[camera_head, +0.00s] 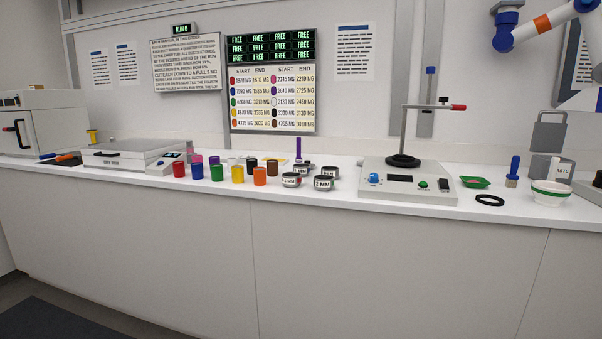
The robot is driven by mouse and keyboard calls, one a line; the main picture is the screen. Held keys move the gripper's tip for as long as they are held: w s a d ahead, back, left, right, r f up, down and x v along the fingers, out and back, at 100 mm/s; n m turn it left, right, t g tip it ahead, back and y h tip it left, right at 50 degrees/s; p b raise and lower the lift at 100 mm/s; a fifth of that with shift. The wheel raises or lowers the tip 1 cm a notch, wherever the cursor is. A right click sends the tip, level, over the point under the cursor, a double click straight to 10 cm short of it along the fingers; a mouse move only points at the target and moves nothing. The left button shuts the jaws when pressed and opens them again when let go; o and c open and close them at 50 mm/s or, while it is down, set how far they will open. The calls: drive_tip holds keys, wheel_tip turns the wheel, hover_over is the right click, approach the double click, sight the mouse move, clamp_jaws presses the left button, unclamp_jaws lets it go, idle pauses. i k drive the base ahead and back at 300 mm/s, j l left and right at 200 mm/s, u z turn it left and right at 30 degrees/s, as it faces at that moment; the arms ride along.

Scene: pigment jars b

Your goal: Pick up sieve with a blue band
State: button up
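I make out no blue band on any sieve from here. Several short round grey-and-black pieces with white labels stand mid-counter, and they may be sieves. One is at the front left (291,180), one at the front right (323,184) reads "2 MM", and another (329,172) stands behind. Any band colours on them are too small to tell. A white bowl with a green band (550,196) sits at the far right. My gripper does not show in this view.
Coloured jars (238,173) stand left of the labelled pieces. A grey device with a rod stand (408,187) is to their right. A white-and-blue arm (545,22) hangs at upper right.

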sight(304, 168)
drive_tip(key=i, duration=0.85)
drive_tip(key=i+l, duration=0.1)
drive_tip(key=i, duration=0.75)
drive_tip(key=i+u, duration=0.1)
drive_tip(key=i, duration=0.75)
